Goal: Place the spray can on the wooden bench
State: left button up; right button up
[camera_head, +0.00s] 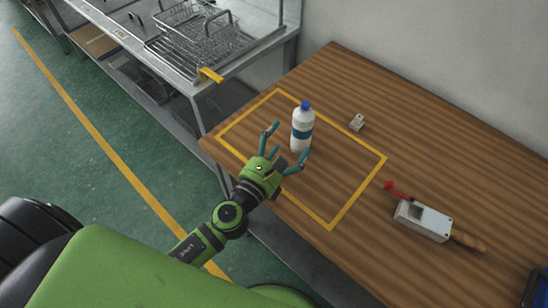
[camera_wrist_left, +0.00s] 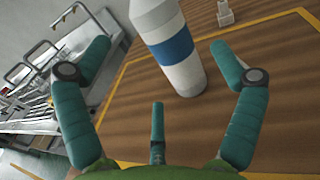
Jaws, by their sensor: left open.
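The spray can (camera_head: 302,128) is a white bottle with a blue cap and a blue band. It stands upright on the wooden bench (camera_head: 350,80), inside a yellow taped rectangle. My left gripper (camera_head: 285,145) is open, with its teal fingers spread around the near side of the can, and does not grip it. In the left wrist view the can (camera_wrist_left: 170,45) stands beyond and between the open fingers (camera_wrist_left: 160,60), its base on the wood and its top cut off. My right gripper is not in view.
A small pale block (camera_head: 357,123) stands behind the can. A grey-white box device (camera_head: 423,220) with a red part and a wooden handle lies at right. A metal table (camera_head: 220,65) with wire baskets (camera_head: 190,42) adjoins at upper left. Bench wood between these is clear.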

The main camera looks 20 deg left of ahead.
pick_arm(q)
jog(key=s, duration=0.1)
jog(key=s+b, duration=0.1)
jog(key=s, duration=0.2)
jog(key=shift+s+a+f, duration=0.15)
jog(key=shift+s+a, duration=0.1)
jog(key=shift+a, duration=0.15)
jog(key=shift+s+a, duration=0.1)
jog(key=shift+s, duration=0.4)
